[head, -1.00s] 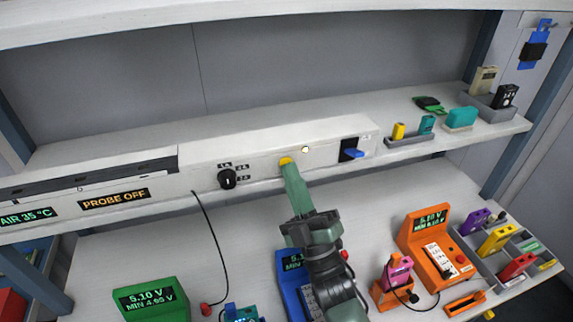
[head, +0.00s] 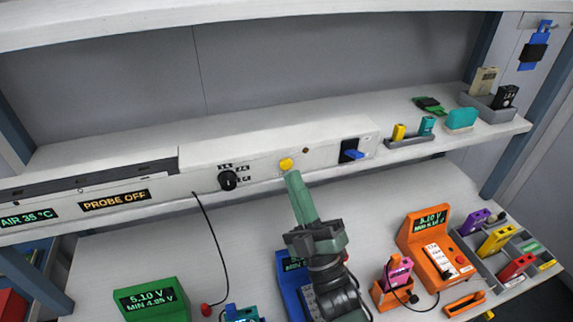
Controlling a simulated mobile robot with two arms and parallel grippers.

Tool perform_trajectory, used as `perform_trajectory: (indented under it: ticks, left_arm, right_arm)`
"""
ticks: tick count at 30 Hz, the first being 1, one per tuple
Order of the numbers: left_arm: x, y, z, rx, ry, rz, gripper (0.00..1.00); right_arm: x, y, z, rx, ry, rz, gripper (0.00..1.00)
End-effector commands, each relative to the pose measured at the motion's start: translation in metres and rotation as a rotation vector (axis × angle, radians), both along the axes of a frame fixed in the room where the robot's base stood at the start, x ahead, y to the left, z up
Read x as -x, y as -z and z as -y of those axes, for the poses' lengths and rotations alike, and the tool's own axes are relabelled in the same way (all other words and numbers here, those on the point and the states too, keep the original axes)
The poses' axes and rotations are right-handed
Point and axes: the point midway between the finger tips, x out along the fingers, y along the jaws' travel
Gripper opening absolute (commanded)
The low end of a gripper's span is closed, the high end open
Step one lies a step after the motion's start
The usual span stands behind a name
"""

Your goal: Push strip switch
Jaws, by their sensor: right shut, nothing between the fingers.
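A round yellow button (head: 287,164) sits on the front face of the white strip (head: 210,160) under the shelf. A small dark indicator (head: 306,150) is just to its right and looks unlit. A black rotary knob (head: 228,180) is to the left. A blue lever (head: 354,155) on a black plate is to the right. My right gripper (head: 293,176) is shut and empty. Its fingertips are just below the yellow button, seemingly a little apart from it. My left gripper does not show.
Below on the bench stand a green meter (head: 150,300), an orange meter (head: 436,250) and a blue device (head: 291,283) partly behind my arm. A black cable (head: 218,245) hangs from the strip. A grey tray (head: 500,262) holds coloured cells at right.

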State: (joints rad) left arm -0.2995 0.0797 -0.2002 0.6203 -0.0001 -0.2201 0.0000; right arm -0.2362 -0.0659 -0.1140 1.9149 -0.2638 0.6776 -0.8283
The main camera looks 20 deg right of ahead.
Motion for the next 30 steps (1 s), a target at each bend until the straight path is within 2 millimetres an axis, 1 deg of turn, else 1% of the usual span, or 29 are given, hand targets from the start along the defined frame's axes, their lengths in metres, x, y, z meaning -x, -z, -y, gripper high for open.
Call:
perform_trajectory:
  ticks: [9,15,30]
  left_arm:
    - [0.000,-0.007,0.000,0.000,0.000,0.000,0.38]
    - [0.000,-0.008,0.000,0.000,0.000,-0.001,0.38]
    - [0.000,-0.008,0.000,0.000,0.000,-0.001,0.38]
  right_arm:
    - [0.033,0.000,0.001,0.001,0.000,-0.003,0.00]
    - [0.047,0.000,0.002,0.001,0.000,-0.001,0.00]
    - [0.049,0.000,0.002,0.001,0.000,-0.001,0.00]
